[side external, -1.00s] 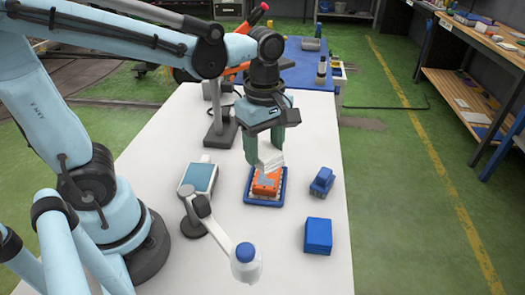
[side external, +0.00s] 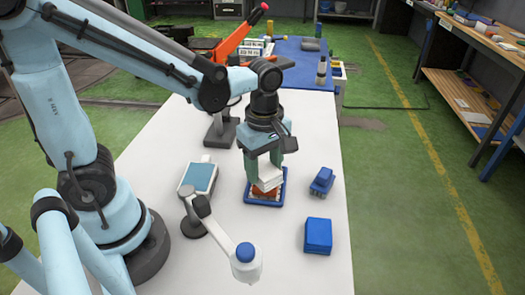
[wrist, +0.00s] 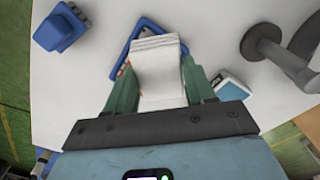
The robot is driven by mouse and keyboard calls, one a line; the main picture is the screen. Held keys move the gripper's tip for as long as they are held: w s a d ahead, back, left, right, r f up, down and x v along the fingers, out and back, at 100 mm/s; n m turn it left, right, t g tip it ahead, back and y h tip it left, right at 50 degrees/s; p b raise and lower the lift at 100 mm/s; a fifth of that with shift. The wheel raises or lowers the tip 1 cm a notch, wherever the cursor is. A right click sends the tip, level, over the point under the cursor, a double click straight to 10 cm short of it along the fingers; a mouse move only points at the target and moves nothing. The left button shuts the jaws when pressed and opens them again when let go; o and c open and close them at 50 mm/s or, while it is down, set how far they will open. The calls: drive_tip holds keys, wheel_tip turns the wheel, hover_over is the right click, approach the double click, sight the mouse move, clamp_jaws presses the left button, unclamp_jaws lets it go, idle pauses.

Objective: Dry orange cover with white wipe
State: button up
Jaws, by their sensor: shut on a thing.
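The orange cover (side external: 266,191) lies in a blue tray (side external: 264,203) on the white table. My gripper (side external: 264,172) is shut on the white wipe (side external: 271,179), a folded white stack directly over the cover. The wipe hides most of the cover and appears to touch it, though the contact is hard to see. In the wrist view the wipe (wrist: 158,62) sits between the green fingers and covers most of the tray. Only the tray's blue rim and a sliver of orange show there.
A blue toy-like block (side external: 321,181) and a blue box (side external: 318,235) stand right of the tray. A teal-topped box (side external: 199,178) is left. A lamp-like white arm with a blue cap (side external: 245,252) reaches over the front. Bare table lies around the tray.

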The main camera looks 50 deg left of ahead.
sight(267, 160)
drive_tip(key=shift+f, duration=0.85)
drive_tip(key=shift+w+a+f, duration=0.25)
drive_tip(key=shift+w+f, duration=0.1)
drive_tip(key=shift+f, duration=0.2)
drive_tip(key=shift+c, duration=0.4)
drive_tip(key=shift+w+a+f, duration=0.3)
drive_tip(key=shift+w+a, duration=0.2)
drive_tip(key=shift+w, duration=0.1)
drive_tip(key=shift+w+a+r, duration=0.15)
drive_tip(key=shift+w+a, duration=0.05)
drive_tip(key=shift+a, duration=0.1)
drive_tip(key=shift+w+a, duration=1.75)
drive_tip(key=shift+w, duration=0.2)
drive_tip(key=shift+s+d, duration=2.75)
drive_tip(key=shift+s, duration=0.2)
drive_tip(key=shift+s+d+r, duration=0.1)
drive_tip(key=shift+s, duration=0.05)
drive_tip(key=shift+r, duration=3.95)
